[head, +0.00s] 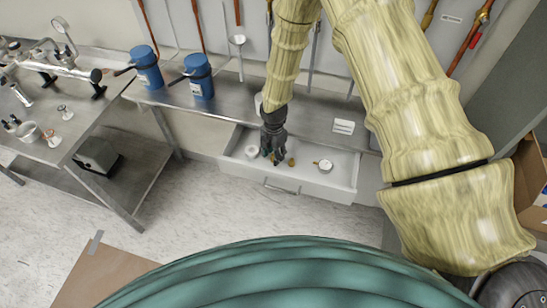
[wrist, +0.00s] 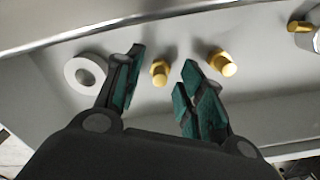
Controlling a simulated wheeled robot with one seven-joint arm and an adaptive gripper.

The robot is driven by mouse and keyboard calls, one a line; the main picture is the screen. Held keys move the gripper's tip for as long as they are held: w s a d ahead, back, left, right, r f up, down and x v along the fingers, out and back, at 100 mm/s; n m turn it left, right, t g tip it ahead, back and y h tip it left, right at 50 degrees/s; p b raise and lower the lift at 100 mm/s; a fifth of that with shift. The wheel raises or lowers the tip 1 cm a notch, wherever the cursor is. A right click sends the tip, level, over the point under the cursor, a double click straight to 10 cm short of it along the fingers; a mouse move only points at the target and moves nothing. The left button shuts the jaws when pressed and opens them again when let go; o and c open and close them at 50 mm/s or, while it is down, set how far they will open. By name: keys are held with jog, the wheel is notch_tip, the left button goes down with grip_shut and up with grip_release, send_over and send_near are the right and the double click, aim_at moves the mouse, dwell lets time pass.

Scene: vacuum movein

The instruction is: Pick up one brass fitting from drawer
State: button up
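In the wrist view, two brass fittings lie on the floor of the open white drawer (head: 338,186). One brass fitting (wrist: 160,72) sits between the spread green fingertips of my gripper (wrist: 160,80), slightly ahead of them. The other brass fitting (wrist: 222,62) lies to the right, outside the right finger. My gripper is open and shows nothing held. In the head view my gripper (head: 272,152) points down into the drawer, and a brass fitting (head: 291,162) shows just to its right. Whether a finger touches a fitting cannot be told.
A white roll (wrist: 85,73) lies left of my left finger. A round gauge (head: 323,166) with a brass stem lies at the drawer's right. The drawer walls surround my gripper. Blue canisters (head: 198,78) stand on the bench above, and a white box (head: 343,127) sits there too.

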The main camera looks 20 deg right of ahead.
grip_shut()
jog(key=shift+r, duration=0.1)
